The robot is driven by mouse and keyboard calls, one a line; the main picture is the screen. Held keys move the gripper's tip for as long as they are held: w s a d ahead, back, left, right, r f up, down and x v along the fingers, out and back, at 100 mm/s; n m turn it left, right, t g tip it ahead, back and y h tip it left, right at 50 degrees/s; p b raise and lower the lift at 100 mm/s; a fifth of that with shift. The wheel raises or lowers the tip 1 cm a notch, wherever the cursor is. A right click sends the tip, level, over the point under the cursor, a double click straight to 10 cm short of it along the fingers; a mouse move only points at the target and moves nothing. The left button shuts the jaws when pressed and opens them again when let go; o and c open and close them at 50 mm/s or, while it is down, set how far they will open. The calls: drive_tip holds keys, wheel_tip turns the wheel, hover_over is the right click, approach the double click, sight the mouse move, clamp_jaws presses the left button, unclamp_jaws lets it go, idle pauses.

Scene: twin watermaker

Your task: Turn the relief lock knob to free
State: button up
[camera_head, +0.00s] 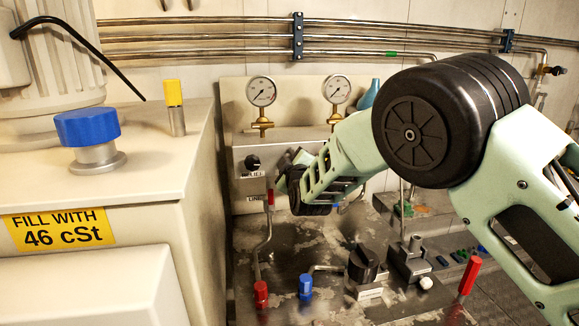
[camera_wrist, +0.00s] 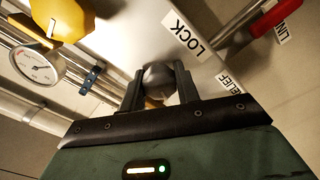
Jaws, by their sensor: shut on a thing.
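My gripper (camera_head: 290,176) reaches to the upright panel (camera_head: 238,190) at the back. In the wrist view its two dark fingers (camera_wrist: 158,84) are shut on a dark rounded knob (camera_wrist: 157,74), beside a white LOCK label (camera_wrist: 187,35). In the head view the gripper hides this knob, and its pointing direction cannot be read. Another black knob (camera_head: 253,162) sits left of my gripper, above a RELIEF label (camera_head: 252,173). Part of a RELIEF label (camera_wrist: 229,84) also shows in the wrist view.
Two gauges (camera_head: 261,92) (camera_head: 337,89) stand above the panel. A red-handled lever (camera_head: 261,293), a blue-capped lever (camera_head: 305,287) and a large black knob (camera_head: 363,264) stand on the bench below. A cabinet (camera_head: 170,190) with a blue cap (camera_head: 87,127) fills the left.

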drive_tip(key=shift+f+n+b, duration=0.1)
drive_tip(key=shift+n+b, duration=0.4)
drive_tip(key=shift+n, duration=1.4)
drive_tip(key=o, duration=1)
drive_tip(key=shift+c, duration=0.2)
drive_tip(key=shift+s, duration=0.1)
drive_tip(key=b+v, duration=0.4)
drive_tip(key=v, duration=1.3)
drive_tip(key=shift+s+d, duration=0.1)
drive_tip(key=shift+s, duration=0.05)
